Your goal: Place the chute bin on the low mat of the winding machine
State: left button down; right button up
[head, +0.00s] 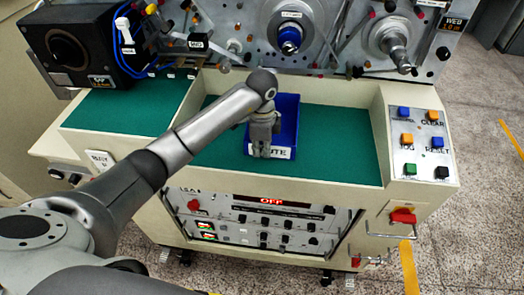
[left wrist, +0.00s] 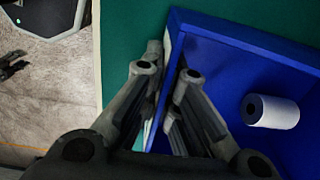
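The chute bin (head: 286,112) is a blue open box with a white label on its front, partly covered by my arm. It appears to rest on the green low mat (head: 335,171) of the winding machine; its underside is hidden. My left gripper (head: 262,152) points down at the bin's front wall. In the left wrist view the fingers (left wrist: 168,72) converge on the wall of the chute bin (left wrist: 235,65), one outside and one inside, shut on it. A white roll (left wrist: 270,111) lies in the bin. My right gripper is not in view.
A higher green mat (head: 122,108) lies to the left, with a black box (head: 75,50) behind it. A button panel (head: 420,142) stands right of the low mat. Spindles (head: 289,38) stick out from the machine face behind. The mat's right part is clear.

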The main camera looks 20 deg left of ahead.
pick_arm(q)
jog(key=c, duration=2.2)
grip_release()
jog(key=shift+f, duration=0.1)
jog(key=o, duration=0.6)
jog(key=shift+c, duration=0.2)
jog(key=shift+r, duration=0.3)
notch_tip(320, 180, up, 6)
jog(key=shift+r+b, duration=0.15)
jog(key=shift+b, duration=0.85)
jog(key=shift+s+r+p, duration=0.15)
jog(key=shift+r+p, duration=0.15)
jog(key=shift+r, duration=2.45)
